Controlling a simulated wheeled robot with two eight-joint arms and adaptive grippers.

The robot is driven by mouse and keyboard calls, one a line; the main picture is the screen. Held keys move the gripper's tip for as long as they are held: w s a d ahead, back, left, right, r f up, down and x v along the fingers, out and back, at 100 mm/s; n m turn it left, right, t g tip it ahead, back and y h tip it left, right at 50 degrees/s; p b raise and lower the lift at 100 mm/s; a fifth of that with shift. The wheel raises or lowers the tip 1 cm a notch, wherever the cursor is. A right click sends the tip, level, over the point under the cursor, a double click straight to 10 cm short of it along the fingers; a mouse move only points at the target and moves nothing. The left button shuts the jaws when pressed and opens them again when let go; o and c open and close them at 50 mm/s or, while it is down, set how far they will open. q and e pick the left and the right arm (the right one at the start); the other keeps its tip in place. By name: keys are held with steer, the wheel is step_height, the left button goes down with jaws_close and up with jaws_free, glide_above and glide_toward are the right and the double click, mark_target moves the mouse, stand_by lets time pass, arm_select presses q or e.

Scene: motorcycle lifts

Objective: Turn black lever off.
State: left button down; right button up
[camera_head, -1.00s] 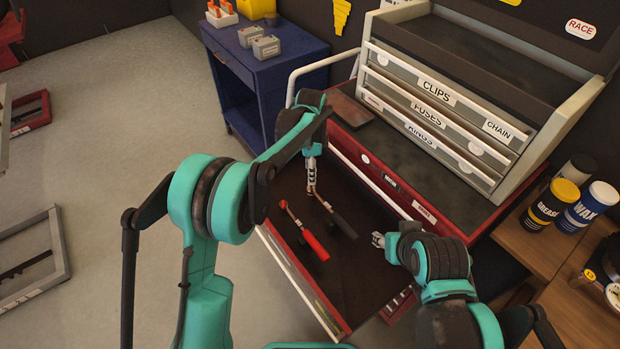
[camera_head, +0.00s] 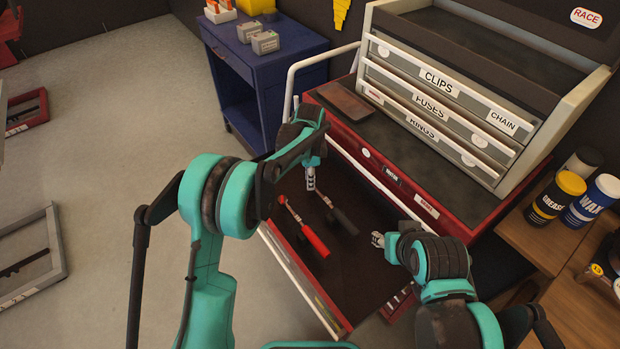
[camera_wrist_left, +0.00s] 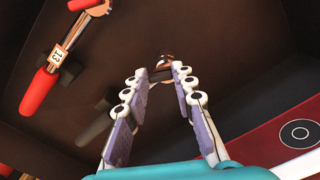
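The black lever (camera_head: 341,218) lies in the open, dark-lined red drawer, its head up and left of its handle. My left gripper (camera_head: 311,187) points down just beside the lever's head. In the left wrist view its two fingers (camera_wrist_left: 160,78) are apart, with the lever's metal head (camera_wrist_left: 166,58) just beyond the tips. The black handle (camera_wrist_left: 95,126) is partly hidden behind the left finger. A red lever (camera_head: 306,230) lies to the left; it also shows in the wrist view (camera_wrist_left: 39,92). My right gripper (camera_head: 377,240) is right of the black handle, too small to judge.
The red drawer front edge (camera_head: 297,278) lies toward me. A grey tool chest (camera_head: 440,95) stands behind on the red cabinet. A blue cart (camera_head: 262,70) is at the back left. Grease and wax cans (camera_head: 556,197) stand on the right. The drawer floor around the levers is clear.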

arm_select(q)
steer(key=shift+n, duration=0.4)
steer(key=n, duration=0.1)
steer(key=n+p, duration=0.1)
steer(key=n, duration=0.2)
steer(key=shift+d+n, duration=0.25)
steer(key=shift+n, duration=0.15)
steer(key=n, duration=0.3)
steer(key=n+p, duration=0.1)
steer(key=n, duration=0.2)
steer(key=shift+w+d, duration=0.1)
steer(key=shift+d, duration=0.1)
steer(key=shift+n, duration=0.3)
steer(key=c, duration=1.2)
jaws_free()
step_height(320, 180, up, 12)
